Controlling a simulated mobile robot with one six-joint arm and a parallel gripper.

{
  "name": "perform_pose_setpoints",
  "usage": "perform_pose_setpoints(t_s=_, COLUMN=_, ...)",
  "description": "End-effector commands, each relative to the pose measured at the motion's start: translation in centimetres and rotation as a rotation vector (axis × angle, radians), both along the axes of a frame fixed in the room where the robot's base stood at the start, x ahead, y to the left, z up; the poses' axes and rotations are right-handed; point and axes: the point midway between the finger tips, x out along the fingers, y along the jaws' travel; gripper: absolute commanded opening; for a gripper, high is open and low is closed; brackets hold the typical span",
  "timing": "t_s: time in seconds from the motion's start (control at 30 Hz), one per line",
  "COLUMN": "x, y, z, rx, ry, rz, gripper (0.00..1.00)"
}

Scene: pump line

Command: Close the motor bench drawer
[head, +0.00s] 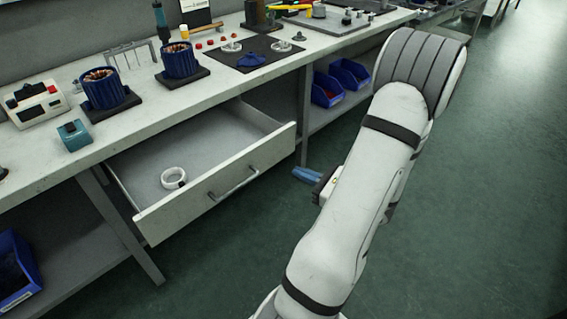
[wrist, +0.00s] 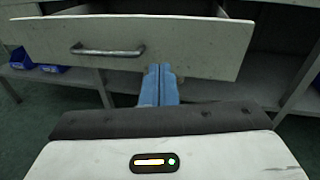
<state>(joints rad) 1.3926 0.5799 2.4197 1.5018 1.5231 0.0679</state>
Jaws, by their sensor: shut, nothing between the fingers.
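The motor bench drawer (head: 222,189) is pulled well out from under the bench, with a white ring-shaped roll (head: 173,178) lying inside. Its front panel carries a metal bar handle (head: 233,184). In the wrist view the drawer front (wrist: 190,42) fills the upper part, with the handle (wrist: 107,50) left of centre. My gripper (head: 299,174) has blue fingers and is to the right of the drawer front in the head view. In the wrist view the shut fingers (wrist: 159,72) overlap the panel's lower edge, right of the handle. I cannot tell whether they touch it.
The bench top (head: 150,125) holds blue motor housings (head: 102,89), a teal block (head: 73,135) and a dark mat (head: 254,54). Blue bins (head: 327,90) stand on the lower shelf; another bin (head: 14,268) is at lower left. The green floor (head: 490,200) at right is clear.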

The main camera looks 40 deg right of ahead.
Motion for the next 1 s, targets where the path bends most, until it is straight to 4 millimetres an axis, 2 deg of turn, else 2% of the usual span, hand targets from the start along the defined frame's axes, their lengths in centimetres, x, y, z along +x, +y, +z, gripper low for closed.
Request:
perform_pose_setpoints(t_s=0.03, x=-1.0, y=-1.5, z=-1.5, rx=0.032, ry=-0.013, rz=-0.071, gripper=0.00)
perform_pose_setpoints(t_s=0.13, x=-2.3, y=-3.4, z=-2.4, rx=0.067, ry=-0.036, rz=-0.162, gripper=0.00)
perform_pose_setpoints(t_s=0.23, x=-2.6, y=-4.3, z=-2.8, rx=0.082, ry=-0.046, rz=-0.202, gripper=0.00)
perform_pose_setpoints(t_s=0.33, x=-1.9, y=-4.3, z=-2.8, rx=0.083, ry=-0.048, rz=-0.207, gripper=0.00)
perform_pose_setpoints(t_s=0.47, x=0.0, y=-4.2, z=-2.8, rx=0.081, ry=-0.047, rz=-0.203, gripper=0.00)
perform_pose_setpoints(t_s=0.8, x=6.6, y=-3.9, z=-2.8, rx=0.081, ry=-0.046, rz=-0.201, gripper=0.00)
perform_pose_setpoints(t_s=1.0, x=9.6, y=-3.8, z=-2.8, rx=0.080, ry=-0.047, rz=-0.203, gripper=0.00)
